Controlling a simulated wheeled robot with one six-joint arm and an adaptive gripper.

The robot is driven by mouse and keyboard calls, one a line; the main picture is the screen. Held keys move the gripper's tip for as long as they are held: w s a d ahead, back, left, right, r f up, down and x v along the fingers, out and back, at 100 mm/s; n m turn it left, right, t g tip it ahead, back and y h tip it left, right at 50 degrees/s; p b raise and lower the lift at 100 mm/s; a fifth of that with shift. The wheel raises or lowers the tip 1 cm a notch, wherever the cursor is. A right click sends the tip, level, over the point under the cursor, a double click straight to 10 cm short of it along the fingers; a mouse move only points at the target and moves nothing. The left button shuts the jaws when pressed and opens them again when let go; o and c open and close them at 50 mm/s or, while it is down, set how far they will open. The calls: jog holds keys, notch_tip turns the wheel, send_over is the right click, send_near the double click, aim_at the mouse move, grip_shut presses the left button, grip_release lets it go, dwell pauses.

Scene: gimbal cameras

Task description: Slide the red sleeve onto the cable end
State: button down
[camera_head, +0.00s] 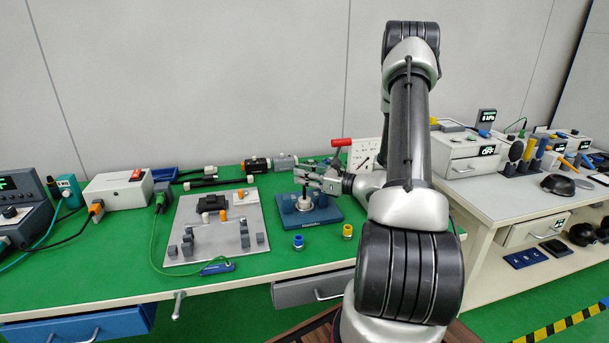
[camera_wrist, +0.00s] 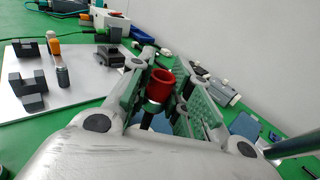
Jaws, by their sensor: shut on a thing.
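The red sleeve (camera_wrist: 162,82) is a short red tube with its open end up, between the green finger pads of my gripper (camera_wrist: 160,90) in the wrist view. A grey band and a black stem show directly below it; I cannot tell how they are joined to the sleeve. My gripper is shut on the sleeve. In the head view my gripper (camera_head: 312,183) lies level over the blue fixture block (camera_head: 325,217), by a dark upright post (camera_head: 304,195). I cannot make out the sleeve in the head view, and which part is the cable end is unclear.
A grey plate (camera_head: 205,254) with several blocks lies left of the fixture. Blue (camera_head: 298,243) and yellow (camera_head: 347,231) fittings stand in front. A red-handled item (camera_head: 342,142) rises behind my gripper. Black-and-grey connectors (camera_head: 257,164) lie at the back.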

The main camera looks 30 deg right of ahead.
aim_at(305, 187)
jog(key=shift+f, duration=2.35)
jog(key=shift+r, duration=2.3)
jog(key=shift+f, duration=2.25)
jog(key=c, duration=1.2)
grip_release()
jog(key=shift+c, duration=0.2)
jog(key=v, duration=1.2)
